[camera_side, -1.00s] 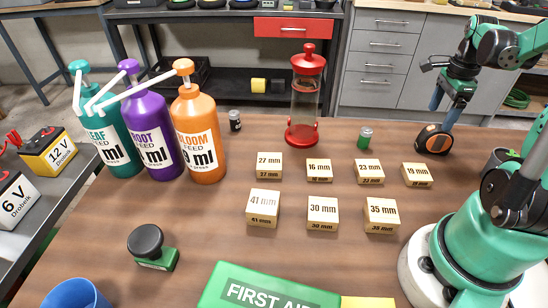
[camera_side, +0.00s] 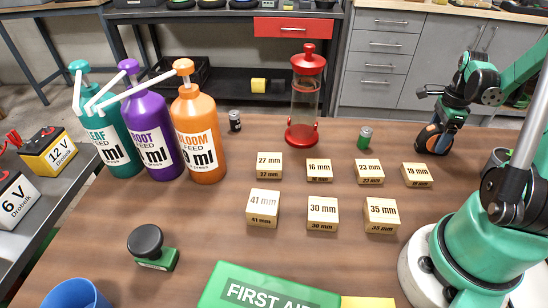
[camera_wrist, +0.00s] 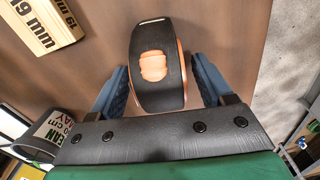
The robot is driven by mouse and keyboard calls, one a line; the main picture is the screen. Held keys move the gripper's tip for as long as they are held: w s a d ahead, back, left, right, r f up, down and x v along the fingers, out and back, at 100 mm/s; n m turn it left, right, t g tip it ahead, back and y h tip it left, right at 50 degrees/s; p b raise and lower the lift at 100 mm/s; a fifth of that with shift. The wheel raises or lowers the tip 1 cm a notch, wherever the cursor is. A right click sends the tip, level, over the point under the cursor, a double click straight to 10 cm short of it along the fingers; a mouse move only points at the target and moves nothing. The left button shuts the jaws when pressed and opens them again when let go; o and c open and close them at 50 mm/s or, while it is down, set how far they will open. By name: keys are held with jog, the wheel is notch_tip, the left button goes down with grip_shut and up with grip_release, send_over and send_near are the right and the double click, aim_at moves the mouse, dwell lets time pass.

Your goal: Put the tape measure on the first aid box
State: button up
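The tape measure (camera_side: 430,138), black with orange, stands at the table's back right. It also shows in the wrist view (camera_wrist: 156,66), upright between the two blue fingers. My gripper (camera_side: 439,133) is lowered around it. In the wrist view my gripper (camera_wrist: 160,66) is open, with a finger on each side of the tape measure and narrow gaps between. The green first aid box (camera_side: 262,290) lies at the front edge of the side view, partly cut off by the frame. Its visible top is clear.
Several wooden size blocks (camera_side: 322,210) stand in two rows mid-table. Bottles (camera_side: 200,140) are at left, a stamp (camera_side: 152,248) at front left. A cup (camera_wrist: 52,132) shows in the wrist view.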

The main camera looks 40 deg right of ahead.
grip_shut()
jog(key=shift+r, duration=0.15)
